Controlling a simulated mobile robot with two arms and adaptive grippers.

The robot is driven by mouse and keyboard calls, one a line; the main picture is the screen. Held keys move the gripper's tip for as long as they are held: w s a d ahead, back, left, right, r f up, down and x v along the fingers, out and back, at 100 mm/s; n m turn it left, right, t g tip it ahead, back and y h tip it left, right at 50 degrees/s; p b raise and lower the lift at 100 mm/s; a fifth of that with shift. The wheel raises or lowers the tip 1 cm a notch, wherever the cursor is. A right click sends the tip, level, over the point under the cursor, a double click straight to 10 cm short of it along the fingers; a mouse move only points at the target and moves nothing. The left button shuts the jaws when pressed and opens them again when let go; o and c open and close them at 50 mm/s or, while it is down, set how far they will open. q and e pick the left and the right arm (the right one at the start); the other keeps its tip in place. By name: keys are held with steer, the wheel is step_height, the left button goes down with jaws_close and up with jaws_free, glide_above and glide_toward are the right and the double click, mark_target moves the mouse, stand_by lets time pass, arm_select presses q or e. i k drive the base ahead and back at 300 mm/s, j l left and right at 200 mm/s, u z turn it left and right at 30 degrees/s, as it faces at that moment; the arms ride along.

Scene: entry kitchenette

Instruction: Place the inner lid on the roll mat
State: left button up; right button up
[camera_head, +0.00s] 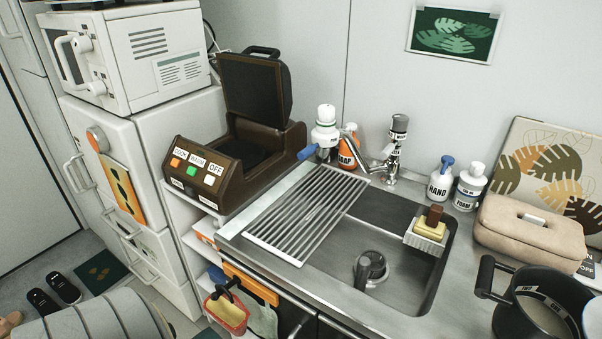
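The roll mat (310,214), a rack of thin silver bars, lies across the left part of the sink, and nothing rests on it. A brown cooker (203,178) with COOK, WARM and OFF buttons stands left of it on a shelf unit. Its lid (254,85) is raised, with a dark panel facing forward. I cannot tell whether this panel is the inner lid, and I see no separate inner lid elsewhere. Neither of my grippers is in view.
A sponge (430,228) sits in a holder at the sink's right side. Soap bottles (440,180) stand behind the sink. A black pot (543,306) and a beige case (530,230) stand on the right counter. A white microwave (140,58) is at the left.

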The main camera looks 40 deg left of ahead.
mark_target(291, 227)
steer(key=u, duration=2.25)
steer(key=k+l+u, duration=0.15)
steer(key=l+u, duration=0.15)
steer(key=k+l+u, duration=0.15)
steer(key=l+u, duration=0.15)
steer(key=l, duration=0.15)
steer(key=k+l+u, duration=0.3)
steer(key=i+l, duration=0.05)
steer(key=i, duration=0.05)
